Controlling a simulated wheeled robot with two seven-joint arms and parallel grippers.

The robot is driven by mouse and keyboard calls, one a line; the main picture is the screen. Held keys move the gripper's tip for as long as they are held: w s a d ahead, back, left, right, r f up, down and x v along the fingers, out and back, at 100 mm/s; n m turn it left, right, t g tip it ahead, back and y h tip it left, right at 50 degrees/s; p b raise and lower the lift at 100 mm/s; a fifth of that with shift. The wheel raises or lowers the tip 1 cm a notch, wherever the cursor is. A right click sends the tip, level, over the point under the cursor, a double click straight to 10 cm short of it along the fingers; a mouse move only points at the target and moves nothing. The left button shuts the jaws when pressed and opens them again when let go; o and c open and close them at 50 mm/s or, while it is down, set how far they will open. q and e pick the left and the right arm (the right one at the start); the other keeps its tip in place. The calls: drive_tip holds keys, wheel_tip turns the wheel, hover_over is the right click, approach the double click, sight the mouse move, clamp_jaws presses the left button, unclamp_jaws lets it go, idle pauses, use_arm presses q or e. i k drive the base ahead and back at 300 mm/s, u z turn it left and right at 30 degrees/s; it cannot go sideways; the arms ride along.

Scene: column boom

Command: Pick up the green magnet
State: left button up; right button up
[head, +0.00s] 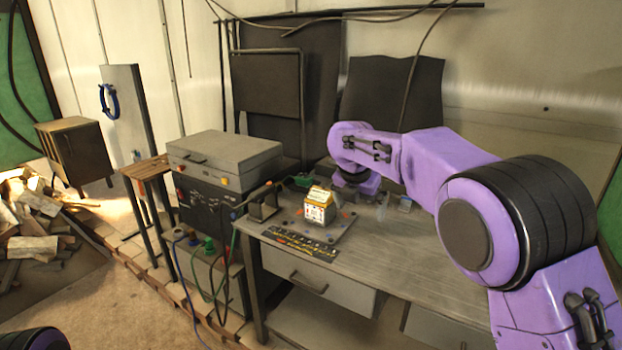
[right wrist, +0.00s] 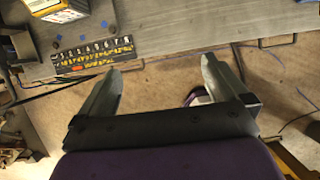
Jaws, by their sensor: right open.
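A small green piece (head: 302,181) lies toward the back of the workbench, behind and left of a yellow and white box; it may be the green magnet, but it is too small to be sure. No green magnet shows in the right wrist view. My right gripper (head: 392,205) is above the bench, right of the box, and partly hidden by its own arm. In the right wrist view its two fingers (right wrist: 160,72) are apart with nothing between them. My left gripper is not in view.
The yellow and white box (head: 319,207) stands on a dark plate with a numbered strip (head: 300,243) along its front; the strip also shows in the right wrist view (right wrist: 95,55). A dark grey machine (head: 222,180) stands left. The bench's right part (head: 440,255) is clear.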

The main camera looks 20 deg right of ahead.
sight(306, 181)
drive_tip(key=u, duration=0.05)
drive_tip(key=i, duration=1.85)
